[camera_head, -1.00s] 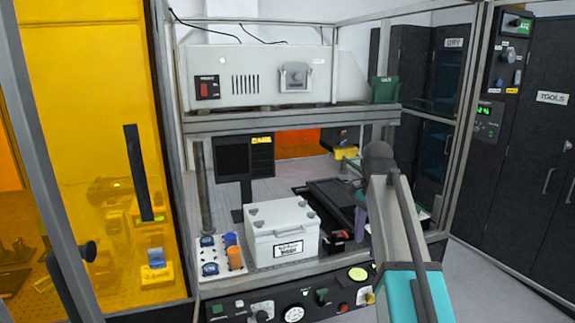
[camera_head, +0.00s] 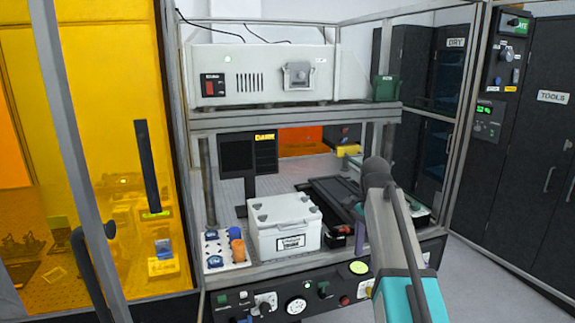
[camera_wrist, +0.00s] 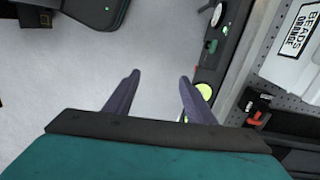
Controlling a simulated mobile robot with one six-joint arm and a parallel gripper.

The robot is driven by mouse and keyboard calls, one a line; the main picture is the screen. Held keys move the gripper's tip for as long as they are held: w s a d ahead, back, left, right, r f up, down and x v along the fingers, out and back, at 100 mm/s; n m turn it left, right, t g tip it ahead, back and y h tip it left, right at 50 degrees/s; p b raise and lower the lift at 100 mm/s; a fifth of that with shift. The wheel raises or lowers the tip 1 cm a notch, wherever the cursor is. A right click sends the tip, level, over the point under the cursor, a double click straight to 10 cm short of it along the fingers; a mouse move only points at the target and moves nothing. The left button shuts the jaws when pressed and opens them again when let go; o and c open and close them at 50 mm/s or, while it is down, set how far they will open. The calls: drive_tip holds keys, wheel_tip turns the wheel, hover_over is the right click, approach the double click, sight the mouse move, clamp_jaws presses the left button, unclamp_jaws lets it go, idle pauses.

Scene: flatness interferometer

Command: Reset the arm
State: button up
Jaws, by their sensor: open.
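My gripper (camera_wrist: 158,98) shows in the wrist view with its two dark purple fingers apart and nothing between them. Grey floor lies below the fingers, and the control panel edge is beside the right finger. In the head view my arm rises at the lower right, in front of the workstation, and hides most of the gripper; a bit of purple finger shows beside the arm.
A white lidded box (camera_head: 284,228) stands on the bench, beside a white tray (camera_head: 213,262) with blue and orange cups. The control panel (camera_head: 240,300) runs along the front edge. A shelf (camera_head: 290,118) crosses above. Open floor (camera_head: 480,285) lies to the right.

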drive_tip(key=s+a+f+n+g+b, duration=0.15)
drive_tip(key=s+f, duration=0.35)
drive_tip(key=f, duration=0.7)
drive_tip(key=s+a+f+g, duration=0.15)
drive_tip(key=s+f, duration=0.25)
drive_tip(key=f, duration=0.7)
drive_tip(key=s+f+g, duration=0.2)
drive_tip(key=s+f, duration=0.3)
drive_tip(key=f, duration=0.7)
drive_tip(key=s+a+f+n+b, duration=0.1)
drive_tip(key=s+f+n, duration=1.1)
drive_tip(key=s+f, duration=1.3)
drive_tip(key=shift+s+a+f+n, duration=0.2)
drive_tip(key=shift+s+a+n, duration=0.15)
drive_tip(key=shift+s+a, duration=0.25)
